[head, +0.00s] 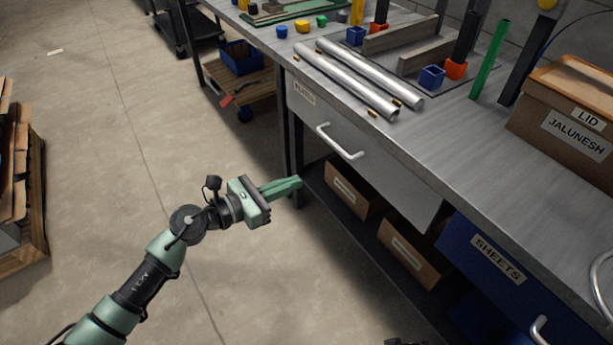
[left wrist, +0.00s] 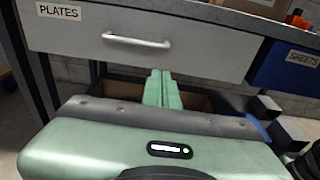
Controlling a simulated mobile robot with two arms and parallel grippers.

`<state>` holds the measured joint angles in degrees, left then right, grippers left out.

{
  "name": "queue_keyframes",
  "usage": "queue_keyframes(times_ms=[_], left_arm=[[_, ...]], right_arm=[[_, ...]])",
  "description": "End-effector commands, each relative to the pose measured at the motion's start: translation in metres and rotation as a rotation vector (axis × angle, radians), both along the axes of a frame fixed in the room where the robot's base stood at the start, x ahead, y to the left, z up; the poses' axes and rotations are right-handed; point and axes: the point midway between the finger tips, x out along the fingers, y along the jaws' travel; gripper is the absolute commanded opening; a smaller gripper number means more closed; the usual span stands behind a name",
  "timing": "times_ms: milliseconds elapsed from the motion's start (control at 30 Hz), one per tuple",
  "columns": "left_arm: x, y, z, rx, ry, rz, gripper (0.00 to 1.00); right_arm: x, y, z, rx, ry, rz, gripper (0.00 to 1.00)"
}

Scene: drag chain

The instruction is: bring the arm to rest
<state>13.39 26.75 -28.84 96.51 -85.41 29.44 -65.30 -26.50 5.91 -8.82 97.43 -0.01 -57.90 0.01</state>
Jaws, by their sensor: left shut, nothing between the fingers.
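My left arm comes in from the lower left in the head view. Its green gripper (head: 288,186) is shut and empty, in the air in front of the workbench and beside the grey drawer's lower left end. In the left wrist view the two green fingers (left wrist: 161,88) lie together and point at the space below the drawer labelled PLATES (left wrist: 200,42). The drawer is closed, and its handle (left wrist: 137,41) is above the fingers in that view. At the bottom edge of the head view a small dark part shows; my right gripper cannot be made out.
The bench top (head: 450,135) holds two metal tubes (head: 345,82), coloured blocks and a cardboard box labelled JALUNESH (head: 560,125). Cardboard boxes (head: 412,250) sit on the shelf below. A blue SHEETS drawer (head: 490,270) is at the right. The floor (head: 120,130) at the left is largely clear.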

Motion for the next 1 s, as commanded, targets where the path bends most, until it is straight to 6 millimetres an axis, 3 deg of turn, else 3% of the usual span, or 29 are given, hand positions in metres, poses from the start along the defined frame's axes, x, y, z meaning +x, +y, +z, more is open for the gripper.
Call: queue_keyframes(times_ms=[333,467,533,667,767,900,1000], left_arm=[[-0.004,0.008,0.002,-0.047,0.03,0.026,0.0],[0.006,0.025,0.004,-0.336,0.215,0.198,0.0],[0.014,0.051,-0.008,-0.603,0.398,0.371,0.0],[0.009,0.121,-0.073,-1.143,0.779,0.765,0.0],[-0.017,0.158,-0.134,-1.447,0.99,1.029,0.0],[-0.08,0.186,-0.216,-1.792,1.218,1.387,0.0],[-0.13,0.191,-0.262,-1.977,1.328,1.624,0.0]], right_arm=[[0.0,0.0,0.001,0.0,-0.001,-0.001,0.5],[0.0,0.0,0.001,0.0,-0.001,-0.001,0.5],[0.0,0.0,0.001,0.0,-0.001,-0.001,0.5],[0.0,0.0,0.001,0.0,-0.001,0.0,0.5],[0.0,0.0,0.001,0.0,-0.001,0.0,0.5],[0.0,0.0,0.001,0.0,-0.001,0.0,0.5],[0.0,0.0,0.001,0.0,-0.001,0.0,0.5]])
